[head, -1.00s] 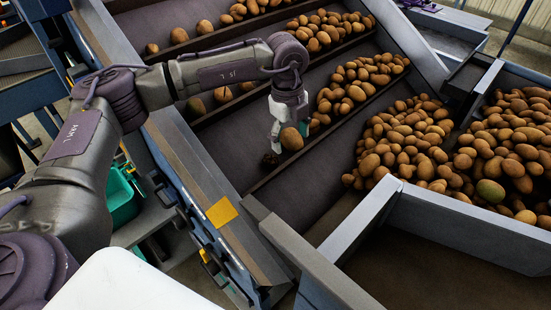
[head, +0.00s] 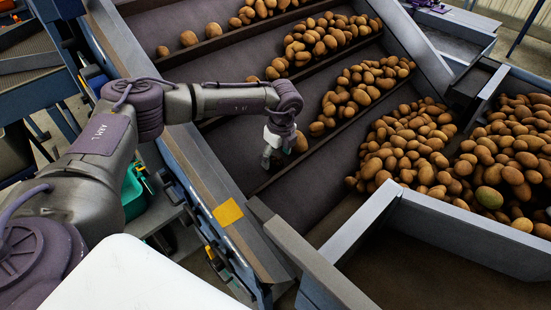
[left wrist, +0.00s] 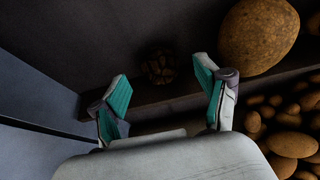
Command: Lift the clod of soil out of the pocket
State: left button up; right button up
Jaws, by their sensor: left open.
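The clod of soil (left wrist: 158,66) is a small, dark, lumpy ball in the left wrist view. It lies on the dark pocket floor, close to the pocket's divider. My left gripper (left wrist: 160,88) is open and empty, its two teal-padded fingers spread to either side of the clod's line, with the clod just beyond the tips. In the head view the left gripper (head: 267,158) points down low over the pocket floor (head: 232,142), and it hides the clod there. I see no contact. My right gripper is in neither view.
A large potato (left wrist: 258,37) lies right beside the right finger; it also shows behind the gripper in the head view (head: 299,143). Dividers (head: 325,133) separate pockets holding many potatoes. A blue-grey side wall (left wrist: 35,125) is at left. Floor left of the gripper is clear.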

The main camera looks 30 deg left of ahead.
pick_arm(q)
jog(key=shift+w+a+f, duration=0.1)
jog(key=shift+a+f, duration=0.1)
jog(key=shift+f, duration=1)
jog(key=c, duration=1.2)
jog(key=shift+r, duration=0.1)
